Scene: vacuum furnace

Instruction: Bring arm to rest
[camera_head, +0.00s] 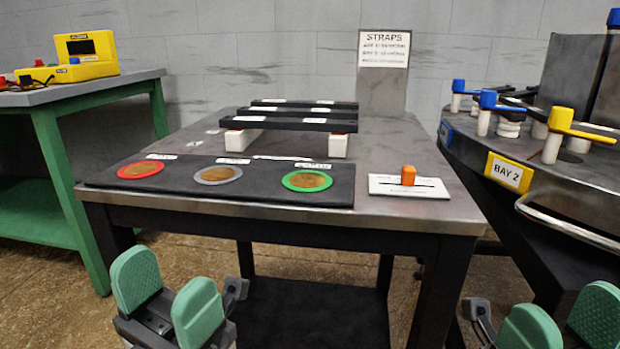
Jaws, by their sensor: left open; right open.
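My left gripper (168,303) is at the bottom left of the head view, in front of the metal table (398,150). Its two green-padded fingers stand apart with nothing between them. My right gripper (562,325) is at the bottom right corner, partly cut off by the frame. Its green-padded fingers are apart, and no held thing shows. Both grippers appear lower than the tabletop and touch nothing visible.
On the table lie a dark mat (334,186) with red, grey and green ringed discs, black straps (290,124) on white blocks, and an orange-knobbed plate (430,187). A green bench (48,150) stands left. The Bay 2 unit (508,173) with a rail stands right.

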